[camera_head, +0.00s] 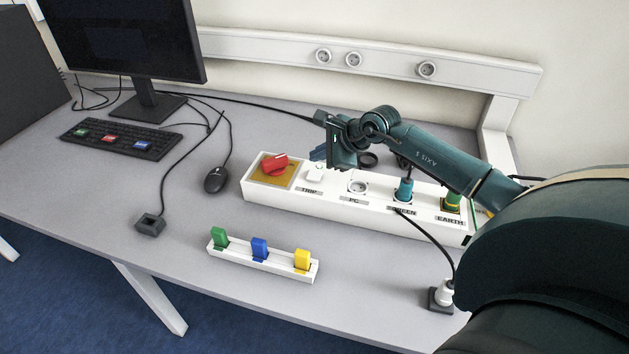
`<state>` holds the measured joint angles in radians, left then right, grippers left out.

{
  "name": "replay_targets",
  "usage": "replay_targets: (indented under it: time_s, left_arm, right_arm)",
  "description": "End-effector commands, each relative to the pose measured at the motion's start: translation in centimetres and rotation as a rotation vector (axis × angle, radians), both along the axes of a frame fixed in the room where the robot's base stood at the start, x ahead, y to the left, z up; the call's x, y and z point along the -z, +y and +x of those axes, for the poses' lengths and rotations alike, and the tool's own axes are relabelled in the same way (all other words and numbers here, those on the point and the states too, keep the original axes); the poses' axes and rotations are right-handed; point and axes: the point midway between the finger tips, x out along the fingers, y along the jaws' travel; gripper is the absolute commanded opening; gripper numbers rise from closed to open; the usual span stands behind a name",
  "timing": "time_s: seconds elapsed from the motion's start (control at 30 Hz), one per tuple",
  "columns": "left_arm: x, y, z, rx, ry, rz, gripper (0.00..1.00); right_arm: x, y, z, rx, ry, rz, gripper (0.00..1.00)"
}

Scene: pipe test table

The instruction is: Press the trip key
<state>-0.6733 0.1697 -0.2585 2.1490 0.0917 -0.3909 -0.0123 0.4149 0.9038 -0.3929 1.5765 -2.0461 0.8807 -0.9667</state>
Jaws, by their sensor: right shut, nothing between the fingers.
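The trip key is a small white rocker (315,172) on the long white panel (285,200), above the printed label TRIP. A small green mark shows at its top. My right gripper (340,163) is shut and empty. In the picture it is just right of and above the key, over the back part of the panel. I cannot tell whether it touches the key or the panel. My left gripper is not in view.
A red rotary switch (275,164) sits left of the key. A PC socket (357,187), a teal plug (404,190) and a green-yellow plug (451,202) are to the right. A rack (262,263) with coloured pieces, a mouse (217,179) and a keyboard (122,139) lie on the table.

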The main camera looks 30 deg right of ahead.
Motion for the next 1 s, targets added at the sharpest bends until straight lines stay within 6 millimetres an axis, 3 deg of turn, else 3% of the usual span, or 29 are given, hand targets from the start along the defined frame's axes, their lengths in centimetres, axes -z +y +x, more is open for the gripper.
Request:
replay_targets:
  time_s: [0.03,0.23,1.0]
  left_arm:
    - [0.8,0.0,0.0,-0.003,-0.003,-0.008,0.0]
    - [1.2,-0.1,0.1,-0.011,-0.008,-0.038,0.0]
    - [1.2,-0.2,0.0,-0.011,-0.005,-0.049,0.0]
  right_arm:
    - [1.2,0.0,0.0,0.0,0.0,0.0,0.0]
    - [2.5,0.0,0.0,0.001,-0.001,0.0,0.0]
    - [2.7,0.0,0.0,0.0,0.0,0.001,0.0]
